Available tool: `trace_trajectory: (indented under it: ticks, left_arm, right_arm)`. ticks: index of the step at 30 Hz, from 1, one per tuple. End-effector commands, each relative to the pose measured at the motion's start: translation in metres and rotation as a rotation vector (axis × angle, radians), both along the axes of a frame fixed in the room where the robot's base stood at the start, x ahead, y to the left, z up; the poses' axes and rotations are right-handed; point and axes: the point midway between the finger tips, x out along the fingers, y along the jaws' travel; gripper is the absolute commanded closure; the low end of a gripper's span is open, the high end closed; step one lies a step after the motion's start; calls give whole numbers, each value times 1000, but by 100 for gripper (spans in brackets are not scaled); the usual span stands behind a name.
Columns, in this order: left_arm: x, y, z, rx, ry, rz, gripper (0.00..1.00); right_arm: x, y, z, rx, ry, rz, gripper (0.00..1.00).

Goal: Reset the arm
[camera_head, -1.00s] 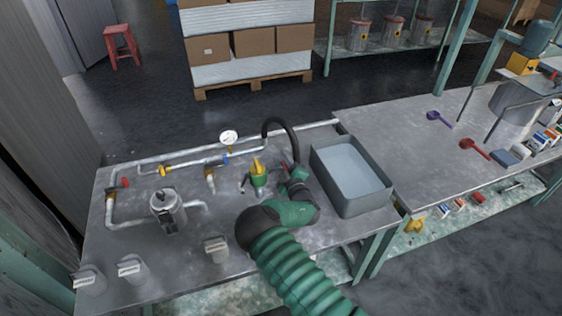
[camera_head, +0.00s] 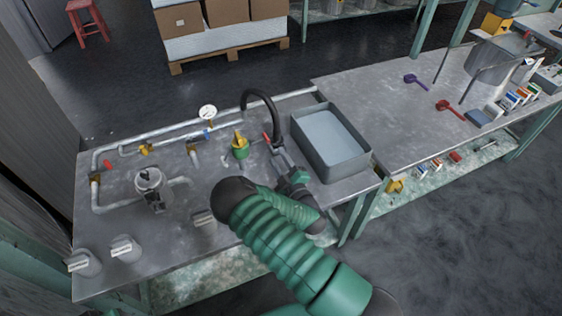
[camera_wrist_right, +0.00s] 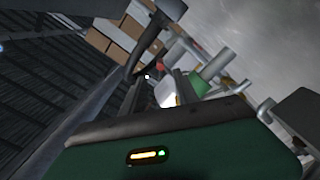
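My right arm is green and ribbed and reaches in from the bottom of the head view. Its right gripper (camera_head: 277,154) is over the metal bench (camera_head: 130,222), between the green-and-yellow valve (camera_head: 240,148) and the grey basin (camera_head: 330,165). In the right wrist view the gripper (camera_wrist_right: 160,86) shows two dark fingers apart. A pale shape shows between them, but nothing is clearly held. The forearm hides part of the bench front. My left gripper is not in view.
A black curved hose (camera_head: 262,97) rises close behind the gripper. Metal pipes with a gauge (camera_head: 208,112) run along the bench's back.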

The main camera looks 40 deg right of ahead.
Motion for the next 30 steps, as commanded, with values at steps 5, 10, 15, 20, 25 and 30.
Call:
trace_trajectory:
  ticks: [5, 10, 15, 20, 25, 30]
  left_arm:
    - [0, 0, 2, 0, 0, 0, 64]
    - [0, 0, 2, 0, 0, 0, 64]
    - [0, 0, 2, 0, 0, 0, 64]
    - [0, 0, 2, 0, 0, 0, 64]
    - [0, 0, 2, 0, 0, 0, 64]
    - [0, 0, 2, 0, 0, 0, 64]
  right_arm:
    - [-19, 4, 0, 0, 1, 0, 64]
    - [-20, 5, -1, 0, 0, 0, 64]
    - [-20, 5, -1, 0, 0, 0, 64]
    - [-19, 3, 0, 15, 5, -14, 64]
    - [-17, -8, -8, 255, 113, -200, 64]
    - [-36, 41, -22, 664, 391, -373, 64]
